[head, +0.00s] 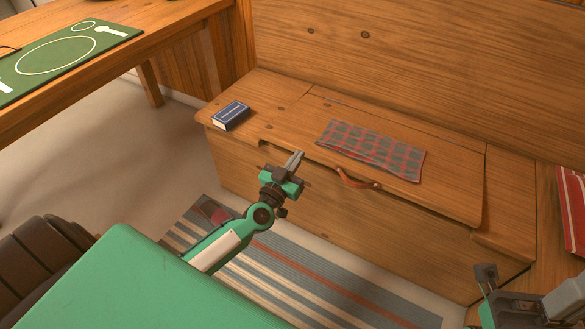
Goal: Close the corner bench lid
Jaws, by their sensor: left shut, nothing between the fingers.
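The wooden corner bench (235,160) runs along the back wall. Its lid (450,165) lies down flat or nearly flat; a dark gap shows under its front left corner, and I cannot tell whether it is fully seated. A brown leather pull (357,179) hangs at the middle of the lid's front edge. A red and grey checked cloth (372,150) lies on the lid. My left gripper (296,158) is shut and empty, in front of the lid's front edge, left of the pull. My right gripper (486,273) shows only partly at the lower right; its jaws are unclear.
A blue book (231,116) lies on the bench's fixed left end. A wooden table (150,30) with a green placemat (70,48) stands at the upper left. A striped rug (300,270) covers the floor before the bench. A red item (572,210) is at the right edge.

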